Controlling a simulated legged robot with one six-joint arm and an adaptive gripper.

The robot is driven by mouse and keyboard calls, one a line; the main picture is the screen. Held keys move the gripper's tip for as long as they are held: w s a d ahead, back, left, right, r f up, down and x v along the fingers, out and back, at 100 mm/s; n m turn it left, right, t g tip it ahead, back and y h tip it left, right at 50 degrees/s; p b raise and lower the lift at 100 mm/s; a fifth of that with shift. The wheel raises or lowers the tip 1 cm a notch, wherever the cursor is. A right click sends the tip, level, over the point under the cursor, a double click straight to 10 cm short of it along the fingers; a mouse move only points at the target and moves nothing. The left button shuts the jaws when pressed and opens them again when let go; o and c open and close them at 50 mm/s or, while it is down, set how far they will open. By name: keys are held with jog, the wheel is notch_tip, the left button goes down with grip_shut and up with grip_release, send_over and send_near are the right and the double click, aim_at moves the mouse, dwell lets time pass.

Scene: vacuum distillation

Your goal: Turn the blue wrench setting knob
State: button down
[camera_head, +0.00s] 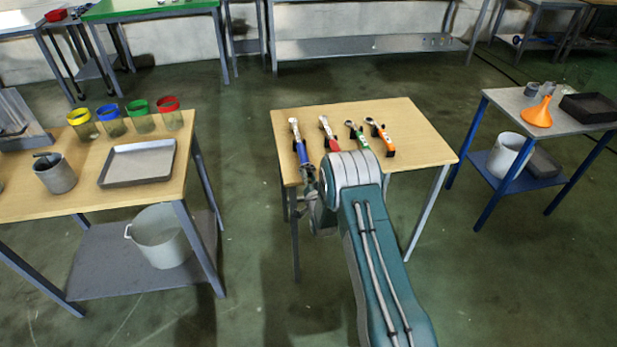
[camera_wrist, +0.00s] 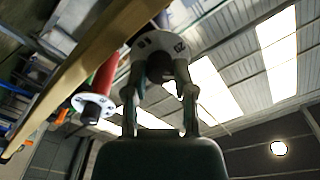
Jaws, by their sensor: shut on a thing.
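The blue wrench (camera_head: 300,150) lies leftmost on the small wooden table (camera_head: 420,128), its blue handle end toward the near edge. In the wrist view, its white setting dial (camera_wrist: 148,42) with dark number marks faces me, with a dark knob at its centre. My gripper (camera_wrist: 160,66) has its two fingers closed around that knob, one on each side. In the head view my gripper is at the table's near left edge by the handle end, partly hidden by my arm. The knob itself cannot be made out there.
Red (camera_head: 328,132), green (camera_head: 357,134) and orange (camera_head: 381,137) wrenches lie to the right of the blue one. The red wrench's white dial (camera_wrist: 93,105) is close by in the wrist view. A left table holds jars and a tray (camera_head: 138,163). A right cart holds an orange funnel (camera_head: 539,112).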

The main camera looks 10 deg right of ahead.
jog(key=shift+c, duration=2.2)
grip_release()
jog(key=s, duration=1.2)
jog(key=shift+d+f, duration=0.15)
jog(key=shift+f, duration=0.05)
jog(key=shift+w, duration=0.1)
